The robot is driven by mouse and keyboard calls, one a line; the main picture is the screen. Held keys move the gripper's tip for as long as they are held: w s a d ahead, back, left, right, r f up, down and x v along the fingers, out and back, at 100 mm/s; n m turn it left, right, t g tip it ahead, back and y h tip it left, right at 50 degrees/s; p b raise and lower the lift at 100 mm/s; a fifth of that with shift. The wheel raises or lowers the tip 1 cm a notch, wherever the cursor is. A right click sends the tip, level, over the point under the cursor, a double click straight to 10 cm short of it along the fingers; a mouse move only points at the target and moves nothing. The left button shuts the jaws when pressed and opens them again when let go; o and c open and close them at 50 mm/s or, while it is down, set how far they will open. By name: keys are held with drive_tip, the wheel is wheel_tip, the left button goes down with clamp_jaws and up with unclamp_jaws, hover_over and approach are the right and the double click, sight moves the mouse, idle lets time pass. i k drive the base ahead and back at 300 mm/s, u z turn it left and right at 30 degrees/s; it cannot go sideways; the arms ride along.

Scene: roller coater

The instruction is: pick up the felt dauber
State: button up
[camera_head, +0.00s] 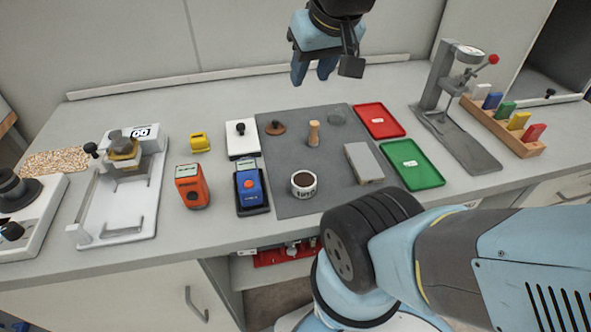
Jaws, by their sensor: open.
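A small upright wooden peg (314,134), which looks like the felt dauber, stands on the dark grey mat (290,205). Its lower end is too small to show any felt clearly. My gripper (312,76) is open and empty, with its blue fingers pointing down. In the picture it is above the peg, clearly apart from it, against the back wall. A round jar (303,184) with dark contents and a white label stands nearer on the mat. A brown disc with a dark knob (275,127) lies to the left of the peg.
A grey block (363,163), a red tray (380,120) and a green tray (412,163) are right of the peg. A press stand (450,85) rises farther right. A blue stamp (250,185) and an orange device (192,187) stand left. My arm covers the right foreground.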

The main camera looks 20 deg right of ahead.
sight(314, 126)
drive_tip(key=u, duration=0.05)
drive_tip(key=k, duration=1.45)
drive_tip(key=z, duration=0.95)
drive_tip(key=i, duration=1)
drive_tip(key=u, duration=0.05)
